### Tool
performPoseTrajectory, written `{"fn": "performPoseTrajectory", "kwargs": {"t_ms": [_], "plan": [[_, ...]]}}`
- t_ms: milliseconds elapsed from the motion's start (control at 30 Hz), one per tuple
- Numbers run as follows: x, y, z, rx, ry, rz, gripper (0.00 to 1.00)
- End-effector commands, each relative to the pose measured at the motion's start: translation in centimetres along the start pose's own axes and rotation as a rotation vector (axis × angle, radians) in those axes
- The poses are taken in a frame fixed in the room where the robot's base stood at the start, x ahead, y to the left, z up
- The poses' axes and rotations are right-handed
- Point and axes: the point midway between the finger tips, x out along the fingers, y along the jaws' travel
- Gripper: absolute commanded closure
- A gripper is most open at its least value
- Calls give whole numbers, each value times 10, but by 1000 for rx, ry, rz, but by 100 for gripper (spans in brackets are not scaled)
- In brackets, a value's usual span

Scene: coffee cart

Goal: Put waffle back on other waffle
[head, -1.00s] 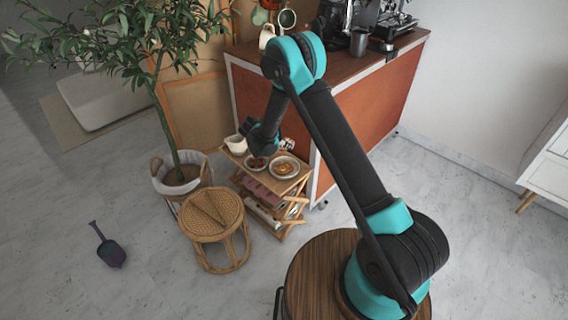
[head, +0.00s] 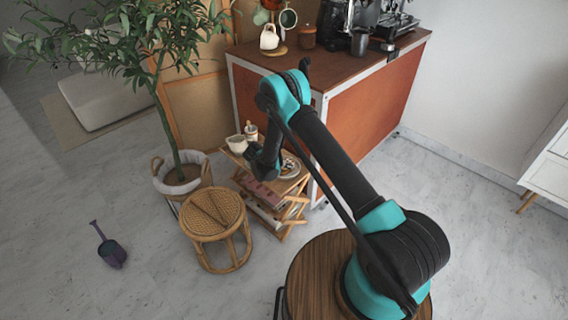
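A plate (head: 294,172) sits on the small wooden side table (head: 292,187). My gripper (head: 266,174) points down at the table top, over the left side of that plate. The arm and gripper hide most of the plate, and the waffles cannot be made out now. The gripper's fingers are small and dark, so I cannot tell whether they are open or shut, or whether they hold a waffle.
A cream pitcher (head: 237,144) and a small jar (head: 251,131) stand at the table's back left. A wicker stool (head: 212,215) stands in front left, a potted tree (head: 182,180) behind it. The orange coffee cart (head: 365,115) is close on the right.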

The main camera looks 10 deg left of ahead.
Motion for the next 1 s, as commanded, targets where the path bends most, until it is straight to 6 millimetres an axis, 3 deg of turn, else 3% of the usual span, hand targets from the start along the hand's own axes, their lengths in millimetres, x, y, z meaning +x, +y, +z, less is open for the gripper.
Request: {"fn": "performPoseTrajectory", "kwargs": {"t_ms": [200,233,367,733,867,1000], "plan": [[2,0,2,0,0,0,77],[1,0,1,0,0,0,40],[1,0,1,0,0,0,24],[-1,0,-1,0,0,0,23],[-16,-1,0,-3,0,-2,23],[-43,-1,0,-2,0,-2,23]]}}
